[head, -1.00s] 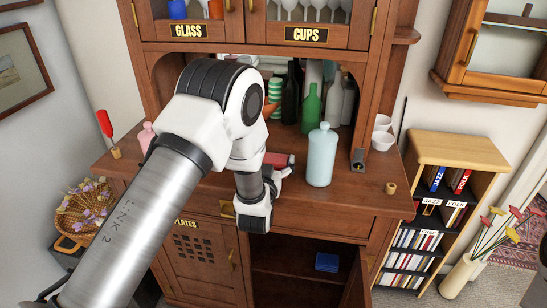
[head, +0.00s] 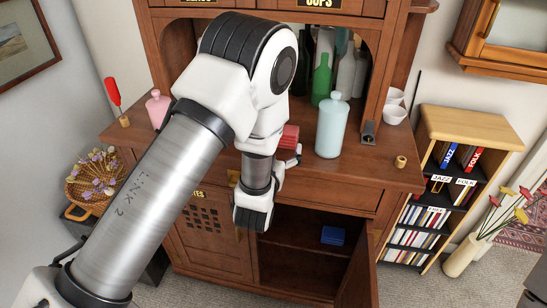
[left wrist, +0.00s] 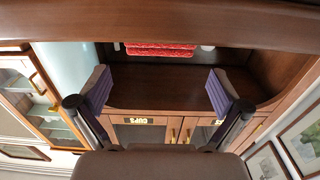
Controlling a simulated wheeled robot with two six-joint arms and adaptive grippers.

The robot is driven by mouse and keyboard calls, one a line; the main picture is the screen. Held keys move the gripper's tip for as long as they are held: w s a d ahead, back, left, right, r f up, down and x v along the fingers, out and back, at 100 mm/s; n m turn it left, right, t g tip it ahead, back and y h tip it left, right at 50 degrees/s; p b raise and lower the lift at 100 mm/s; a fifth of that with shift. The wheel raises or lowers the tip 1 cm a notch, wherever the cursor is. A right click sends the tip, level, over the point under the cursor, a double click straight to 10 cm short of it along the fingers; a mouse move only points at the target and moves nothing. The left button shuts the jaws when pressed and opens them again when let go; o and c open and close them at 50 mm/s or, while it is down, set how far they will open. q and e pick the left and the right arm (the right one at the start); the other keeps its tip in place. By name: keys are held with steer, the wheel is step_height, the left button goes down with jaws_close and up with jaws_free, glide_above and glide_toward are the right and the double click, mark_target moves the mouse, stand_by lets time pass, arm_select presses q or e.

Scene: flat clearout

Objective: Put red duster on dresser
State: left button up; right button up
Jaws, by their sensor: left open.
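A red textured block that looks like the red duster (head: 288,137) lies on the wooden dresser (head: 375,172), partly hidden behind my left arm in the head view. In the left wrist view the red duster (left wrist: 160,49) shows just beyond and between the fingertips, apart from both. My left gripper (left wrist: 161,92) is open with nothing between its purple-grey pads. In the head view it is mostly hidden by its own arm, at the dresser's front edge.
A pale blue bottle (head: 332,128) stands right of the gripper. A pink bottle (head: 157,108) and a red-topped item (head: 113,92) stand at the left end. A lower cabinet door (head: 358,275) hangs open. A bookshelf (head: 465,122) stands at right.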

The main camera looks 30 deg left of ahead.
arm_select(q)
steer(key=s+f+m+g+h, duration=0.1)
steer(key=s+f+g, duration=0.4)
steer(key=s+f, duration=0.55)
steer(key=s+f+g+h, duration=0.1)
steer(key=s+f+g, duration=0.6)
steer(key=f, duration=0.6)
steer(key=s+d+f+g+h, duration=0.1)
steer(key=s+f+g, duration=0.2)
steer(key=s, duration=0.5)
steer(key=s+d+f+m+g+h, duration=0.1)
steer(key=s+f, duration=0.3)
steer(key=s, duration=0.5)
steer(key=shift+f+g, duration=0.25)
steer(key=shift+g, duration=0.65)
